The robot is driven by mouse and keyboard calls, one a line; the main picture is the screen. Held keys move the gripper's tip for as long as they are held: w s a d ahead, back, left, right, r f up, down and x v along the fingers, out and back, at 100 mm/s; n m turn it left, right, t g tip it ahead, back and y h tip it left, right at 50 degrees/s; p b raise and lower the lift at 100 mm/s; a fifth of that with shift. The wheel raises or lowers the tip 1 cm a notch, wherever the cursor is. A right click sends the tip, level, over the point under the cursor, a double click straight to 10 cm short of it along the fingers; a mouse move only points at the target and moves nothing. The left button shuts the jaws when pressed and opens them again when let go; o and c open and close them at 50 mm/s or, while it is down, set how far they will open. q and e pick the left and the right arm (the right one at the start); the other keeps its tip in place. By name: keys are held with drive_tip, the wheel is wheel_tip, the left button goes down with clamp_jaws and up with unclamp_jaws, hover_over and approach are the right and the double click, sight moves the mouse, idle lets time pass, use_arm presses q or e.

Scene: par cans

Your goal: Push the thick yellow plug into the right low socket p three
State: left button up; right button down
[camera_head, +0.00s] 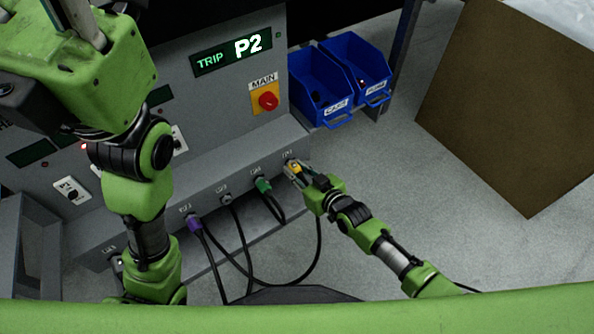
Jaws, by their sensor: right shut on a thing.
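The thick yellow plug (295,169) is between the fingers of my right gripper (295,172), which is shut on it. The plug is at the rightmost socket of the low sloped row, just below its small label (287,155). The label is too small to read surely, and the fingers hide the socket opening. I cannot tell how deep the plug sits. A black cable hangs below this gripper. My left gripper (82,18) is raised close to the camera at the top left, partly cut off by the frame; its jaw state is unclear.
Green (263,185), grey (226,198) and purple (193,222) plugs with black cables sit left along the row. The cabinet shows TRIP P2 (231,52) above a red MAIN knob (267,100). Blue bins (322,88) and a brown box (505,105) stand right. Floor is clear between.

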drive_tip(key=c, duration=1.7)
unclamp_jaws()
